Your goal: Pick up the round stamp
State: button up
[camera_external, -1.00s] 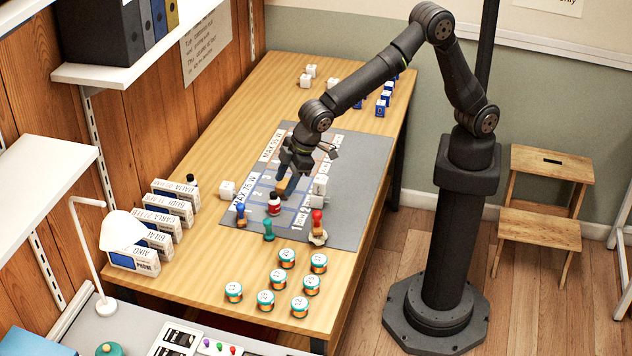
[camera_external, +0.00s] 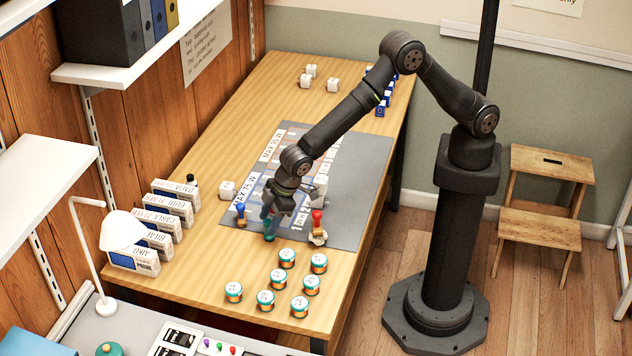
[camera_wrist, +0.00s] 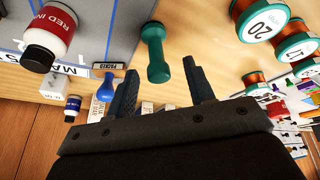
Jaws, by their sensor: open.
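A green stamp with a round knob handle (camera_wrist: 157,50) shows in the wrist view just beyond my open gripper (camera_wrist: 160,68), roughly in line with the gap between the fingers. In the external view my gripper (camera_external: 270,232) is low at the grey mat's front edge and partly hides the green stamp. A blue stamp (camera_external: 241,214) stands to the left; it also shows in the wrist view (camera_wrist: 106,88). A red-topped stamp (camera_external: 317,217) stands to the right on the mat. Which stamp is the round one, I cannot tell for sure.
A red ink bottle (camera_wrist: 48,38) stands near the green stamp. Several teal-and-copper spools (camera_external: 287,257) stand at the table's front.

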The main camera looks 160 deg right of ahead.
aim_at(269, 219)
jog(key=shift+x, duration=1.6)
jog(key=shift+s, duration=0.1)
jog(key=c, duration=1)
jog(key=shift+c, duration=0.3)
jog(key=shift+r, duration=0.1)
